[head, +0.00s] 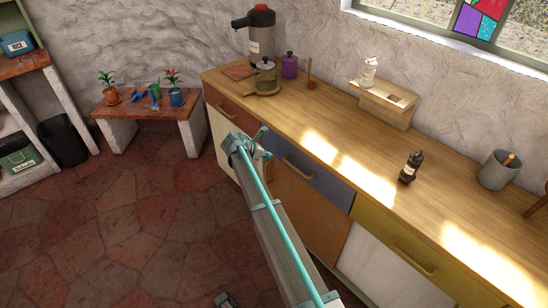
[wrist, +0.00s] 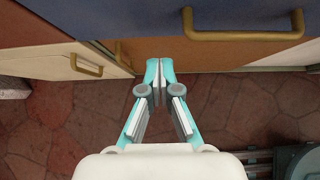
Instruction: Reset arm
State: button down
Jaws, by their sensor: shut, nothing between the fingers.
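My gripper (wrist: 160,68) is shut and empty in the wrist view, its two teal fingertips together just in front of the cabinet fronts below the counter. In the head view, my arm reaches up from the bottom edge, with its end in front of the drawers near the blue drawer (head: 312,181). The fingertips are hard to make out there. In the wrist view the blue drawer (wrist: 240,50) lies beyond the fingertips, with its brass handle (wrist: 245,30) to their right. I cannot tell whether the fingertips touch the cabinet.
The wooden counter (head: 290,113) carries a dark bottle (head: 411,166), a grey crock (head: 498,170), a pot (head: 265,79) and a tall dispenser (head: 261,36). A low bench (head: 144,106) with potted plants stands at left.

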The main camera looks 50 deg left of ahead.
jog(key=b+v, duration=0.1)
jog(key=v, duration=0.5)
jog(key=s+d+f+m+g, duration=0.2)
jog(key=s+d+f+m, duration=0.1)
jog(key=d+f+m, duration=0.3)
jog(key=d+f+m+g+h, duration=0.15)
jog(key=d+f+m, duration=0.5)
jog(key=d, duration=0.85)
jog(key=w+d+f+m+g+h, duration=0.1)
jog(key=d+f+m+g, duration=0.4)
jog(key=d, duration=1.1)
jog(key=d+f+m+h, duration=0.1)
jog(key=d+f+m, duration=0.5)
jog(key=d+f, duration=0.65)
jog(key=s+d+m+g, duration=0.2)
jog(key=s+d+m, duration=0.15)
jog(key=d, duration=0.75)
jog(key=s+d+m+g, duration=0.25)
jog(key=s+d, duration=0.25)
jog(key=d, duration=0.6)
jog(key=s+d+f+m+g+y, duration=0.1)
jog(key=s+d+m, duration=0.5)
jog(key=s+d, duration=0.9)
jog(key=shift+s+d+f+g+y, duration=0.25)
jog(key=shift+s+f+g+y, duration=0.15)
jog(key=shift+g+y, duration=0.7)
jog(key=shift+m, duration=0.25)
